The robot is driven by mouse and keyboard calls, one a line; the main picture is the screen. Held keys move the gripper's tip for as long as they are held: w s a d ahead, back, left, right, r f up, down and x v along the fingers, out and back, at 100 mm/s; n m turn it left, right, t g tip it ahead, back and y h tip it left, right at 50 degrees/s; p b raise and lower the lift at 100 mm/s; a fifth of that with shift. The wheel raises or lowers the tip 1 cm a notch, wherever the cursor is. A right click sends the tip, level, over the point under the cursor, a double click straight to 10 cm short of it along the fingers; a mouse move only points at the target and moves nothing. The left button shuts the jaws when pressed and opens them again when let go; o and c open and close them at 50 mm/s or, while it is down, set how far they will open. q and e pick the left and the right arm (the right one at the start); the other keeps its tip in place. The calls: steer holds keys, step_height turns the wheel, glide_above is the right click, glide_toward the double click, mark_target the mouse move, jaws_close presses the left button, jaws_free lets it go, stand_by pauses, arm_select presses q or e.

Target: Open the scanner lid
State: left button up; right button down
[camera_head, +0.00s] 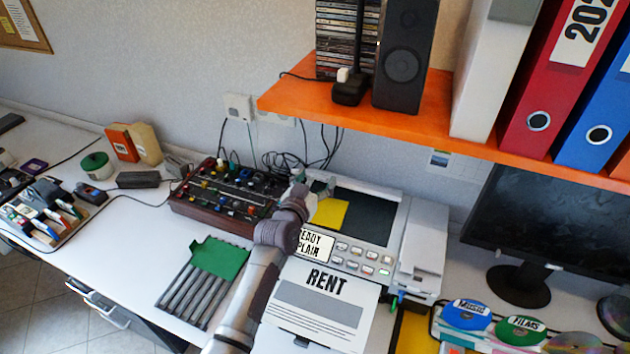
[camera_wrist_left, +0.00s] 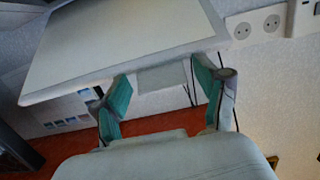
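The scanner (camera_head: 345,252) stands in the middle of the desk in the head view. Its dark glass bed shows uncovered, with a yellow sheet (camera_head: 330,213) at its left part. In the left wrist view the lid (camera_wrist_left: 125,45) is raised, a pale panel with a lighter inset. A small tab (camera_wrist_left: 163,78) sits at its edge. My left gripper (camera_head: 316,187) is at the scanner's back left. In the wrist view its green-padded fingers (camera_wrist_left: 161,80) are apart, one on each side of the tab; whether they touch it is unclear. My right gripper is not in view.
The orange shelf (camera_head: 350,117) overhangs behind the scanner. A mixer (camera_head: 222,198) with knobs and cables stands left of it. A printed RENT sheet (camera_head: 318,303) lies in front. A monitor (camera_head: 550,220) and discs (camera_head: 466,314) are on the right.

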arm_select(q)
steer(key=shift+s+f, duration=0.1)
steer(key=shift+s, duration=0.05)
steer(key=v, duration=1.1)
steer(key=shift+s, duration=0.35)
steer(key=shift+a, duration=0.1)
